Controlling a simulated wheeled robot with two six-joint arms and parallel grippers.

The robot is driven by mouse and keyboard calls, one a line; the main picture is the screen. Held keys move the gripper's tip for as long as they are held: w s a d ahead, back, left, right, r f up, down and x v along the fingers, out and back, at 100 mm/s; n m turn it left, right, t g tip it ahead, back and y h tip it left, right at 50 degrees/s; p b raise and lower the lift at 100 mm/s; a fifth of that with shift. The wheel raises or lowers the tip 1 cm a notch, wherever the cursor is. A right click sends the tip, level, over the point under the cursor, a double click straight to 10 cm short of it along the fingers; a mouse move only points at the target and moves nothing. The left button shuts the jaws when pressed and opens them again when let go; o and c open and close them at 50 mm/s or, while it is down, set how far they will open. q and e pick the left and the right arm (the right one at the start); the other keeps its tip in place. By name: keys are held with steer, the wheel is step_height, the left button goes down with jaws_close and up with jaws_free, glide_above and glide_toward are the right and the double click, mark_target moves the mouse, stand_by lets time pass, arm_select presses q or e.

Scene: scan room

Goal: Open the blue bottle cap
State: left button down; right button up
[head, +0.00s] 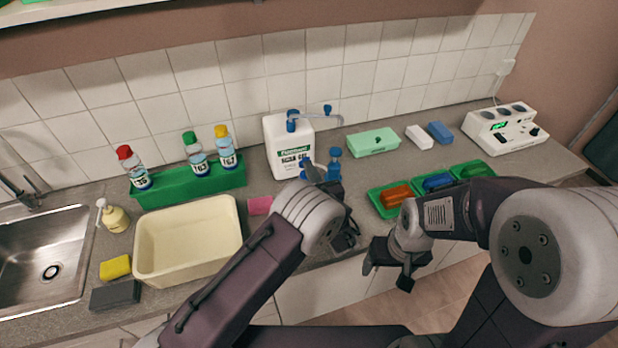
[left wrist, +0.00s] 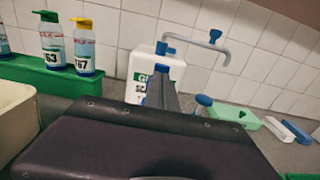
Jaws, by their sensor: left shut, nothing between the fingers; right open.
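A small bottle with a blue cap (head: 334,153) stands on the counter to the right of the white jug; its lower part is partly hidden by my left gripper. A blue cap (left wrist: 204,100) also shows in the left wrist view, right of my fingers. My right gripper (head: 387,274) is open and empty at the counter's front edge, below the green trays.
The white jug (head: 281,142) has a blue pump and spout. A green rack (head: 190,184) holds bottles with red, green and yellow caps. A cream basin (head: 188,276), a sink (head: 45,255) and sponges are left. A green box (head: 372,142) and a white device (head: 503,130) are right.

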arm_select(q)
steer(key=shift+w+r, duration=0.15)
steer(key=shift+w+a+r, duration=0.1)
steer(key=shift+w, duration=0.05)
steer(key=shift+w+a+r, duration=0.2)
steer(key=shift+w+r, duration=0.05)
steer(key=shift+w, duration=0.2)
stand_by(0.3)
steer(key=shift+w, duration=0.15)
steer(key=shift+w+a, duration=0.1)
steer(key=shift+w, duration=0.1)
steer(key=shift+s+d+r, duration=0.2)
steer(key=shift+s+r, duration=0.1)
steer(key=shift+s, duration=0.15)
steer(key=s, duration=0.1)
steer(key=s+d+r, duration=0.1)
steer(key=s, duration=0.1)
steer(key=s+p, duration=0.1)
steer(key=shift+s+d+r, duration=0.3)
steer(key=shift+s, duration=0.1)
